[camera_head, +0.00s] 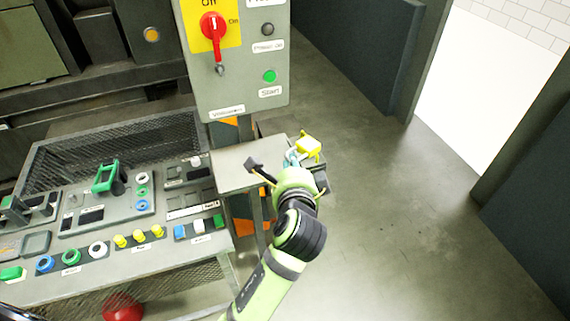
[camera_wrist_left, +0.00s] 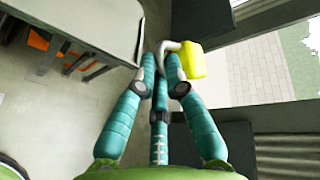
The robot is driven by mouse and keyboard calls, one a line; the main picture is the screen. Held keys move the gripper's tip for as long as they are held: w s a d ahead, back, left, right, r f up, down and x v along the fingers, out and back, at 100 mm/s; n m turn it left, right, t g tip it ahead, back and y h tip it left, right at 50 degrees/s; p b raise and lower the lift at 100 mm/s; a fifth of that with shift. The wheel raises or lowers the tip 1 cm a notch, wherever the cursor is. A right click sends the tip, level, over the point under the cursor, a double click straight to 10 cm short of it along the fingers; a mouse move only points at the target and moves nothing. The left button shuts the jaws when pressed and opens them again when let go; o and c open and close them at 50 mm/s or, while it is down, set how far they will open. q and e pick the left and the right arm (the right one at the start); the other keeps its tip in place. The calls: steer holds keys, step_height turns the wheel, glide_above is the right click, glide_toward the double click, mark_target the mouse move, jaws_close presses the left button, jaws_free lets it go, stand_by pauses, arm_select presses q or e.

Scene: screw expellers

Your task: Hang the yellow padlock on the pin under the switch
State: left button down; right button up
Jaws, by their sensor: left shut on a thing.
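The yellow padlock (camera_head: 309,147) is held up beside the small shelf, to the lower right of the switch box. My left gripper (camera_head: 292,158) is shut on it. In the left wrist view the teal fingers (camera_wrist_left: 160,75) close on the grey shackle, and the yellow body (camera_wrist_left: 193,61) sticks out to the right. The red switch (camera_head: 213,27) is on a yellow plate at the upper left of the box. The small dark pin (camera_head: 221,69) is just under it, bare and well away from the padlock. My right gripper is not in view.
The grey switch box (camera_head: 239,93) stands above a small grey shelf (camera_head: 232,176), close to my left gripper. A control desk (camera_head: 105,274) with several buttons and a mesh guard fills the left. The floor (camera_head: 390,220) to the right is clear.

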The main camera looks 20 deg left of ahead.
arm_select(q)
steer(key=p, duration=0.2)
glide_above(258, 181)
steer(key=f, duration=0.6)
steer(key=shift+d, duration=0.4)
steer(key=shift+w+a+f, duration=0.15)
steer(key=shift+a+f, duration=0.1)
steer(key=shift+w+a+f, duration=0.1)
steer(key=shift+a+f, duration=0.05)
steer(key=shift+f, duration=2)
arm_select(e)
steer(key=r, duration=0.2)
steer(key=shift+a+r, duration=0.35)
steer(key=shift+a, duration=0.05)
arm_select(q)
steer(key=shift+f, duration=0.65)
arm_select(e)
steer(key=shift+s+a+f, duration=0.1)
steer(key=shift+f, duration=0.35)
arm_select(q)
steer(key=shift+s, duration=0.2)
